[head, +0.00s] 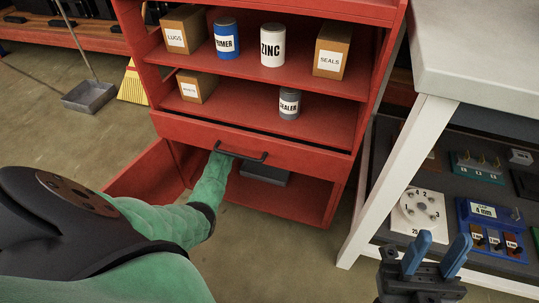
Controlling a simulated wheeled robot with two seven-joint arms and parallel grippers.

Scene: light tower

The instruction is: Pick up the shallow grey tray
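A dark grey, flat object (264,174), which looks like the shallow grey tray, lies in the low compartment of the red cabinet (290,200). The drawer front and its handle partly cover it from above. My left arm, in a green sleeve, reaches from the lower left to the compartment opening, just left of the grey object. Its gripper is hidden beyond the sleeve's end, so I cannot tell whether it touches anything. My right gripper (437,246) is at the lower right, its two blue fingers apart with nothing between them, far from the tray.
The drawer with a black handle (241,153) sits above the compartment. An open red door (148,182) stands at its left. Boxes and cans fill the upper shelves. A white-legged bench (395,185) stands at right. A dustpan (88,96) lies on the floor at left.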

